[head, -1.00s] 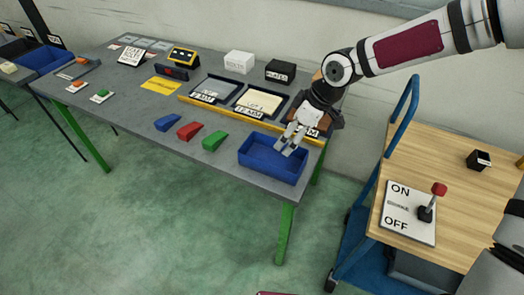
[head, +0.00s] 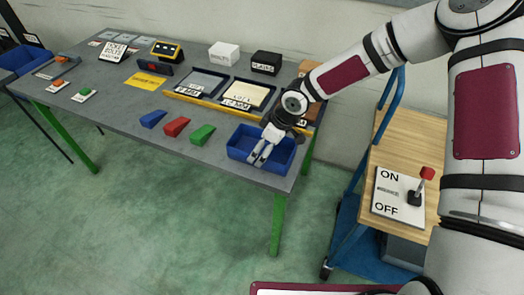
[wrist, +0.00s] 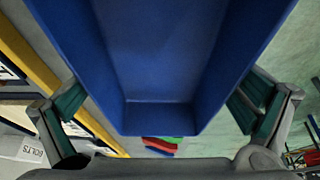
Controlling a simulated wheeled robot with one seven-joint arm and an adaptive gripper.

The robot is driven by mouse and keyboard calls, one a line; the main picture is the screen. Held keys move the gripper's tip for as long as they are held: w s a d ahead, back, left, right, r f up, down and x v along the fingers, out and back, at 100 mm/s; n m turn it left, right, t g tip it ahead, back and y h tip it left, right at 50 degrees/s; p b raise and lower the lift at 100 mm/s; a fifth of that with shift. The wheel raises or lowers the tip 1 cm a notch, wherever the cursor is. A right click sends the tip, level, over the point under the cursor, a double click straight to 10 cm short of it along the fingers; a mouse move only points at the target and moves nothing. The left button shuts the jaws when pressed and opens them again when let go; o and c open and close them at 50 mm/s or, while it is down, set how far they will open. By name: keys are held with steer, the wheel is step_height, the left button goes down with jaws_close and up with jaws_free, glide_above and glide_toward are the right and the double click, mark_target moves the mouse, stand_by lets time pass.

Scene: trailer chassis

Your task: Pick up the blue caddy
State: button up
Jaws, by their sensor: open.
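The blue caddy (head: 279,165) is an open rectangular bin at the near right corner of the grey table. My gripper (head: 257,159) is over it, pointing down, with the fingertips at its near side. In the wrist view the blue caddy (wrist: 160,60) fills the middle, and my gripper (wrist: 160,108) is open with one finger on either side of it. I cannot tell whether the fingers touch its walls.
Green (head: 203,134), red (head: 176,126) and blue (head: 152,118) wedges lie left of the caddy. A yellow-edged tray rack (head: 200,101) stands behind. A wooden-topped cart (head: 400,150) with an ON/OFF switch panel (head: 398,192) is at the right.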

steer(key=shift+a+f, duration=0.2)
steer(key=shift+f, duration=0.25)
steer(key=shift+w, duration=0.1)
steer(key=c, duration=1)
steer(key=shift+c, duration=0.2)
steer(key=shift+r, duration=0.2)
